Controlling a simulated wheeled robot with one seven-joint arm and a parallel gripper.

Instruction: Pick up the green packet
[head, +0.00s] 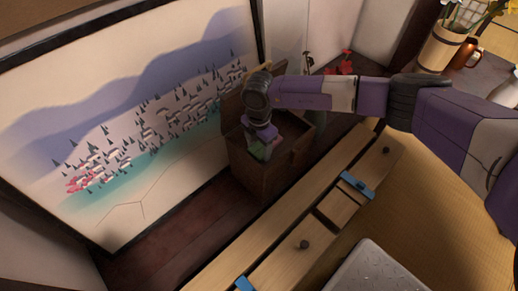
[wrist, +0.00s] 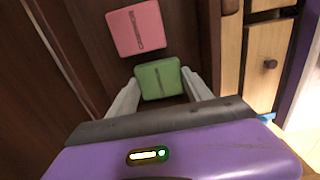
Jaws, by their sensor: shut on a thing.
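The green packet (wrist: 160,80) is a flat, rounded square with a dark stripe down its middle. In the wrist view it sits between the two pale fingers of my gripper (wrist: 158,86), which is shut on it. In the head view a bit of the green packet (head: 259,152) shows below my gripper (head: 262,140), inside the open brown wooden box (head: 253,181). The fingertips are partly hidden there by the wrist and the box. Whether the packet touches the box floor, I cannot tell.
A pink packet (wrist: 135,28) lies just beyond the green one in the wrist view. A low wooden bench with drawers (head: 280,245) and blue pieces (head: 357,186) runs beside the box. A painted screen (head: 140,120) stands behind it.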

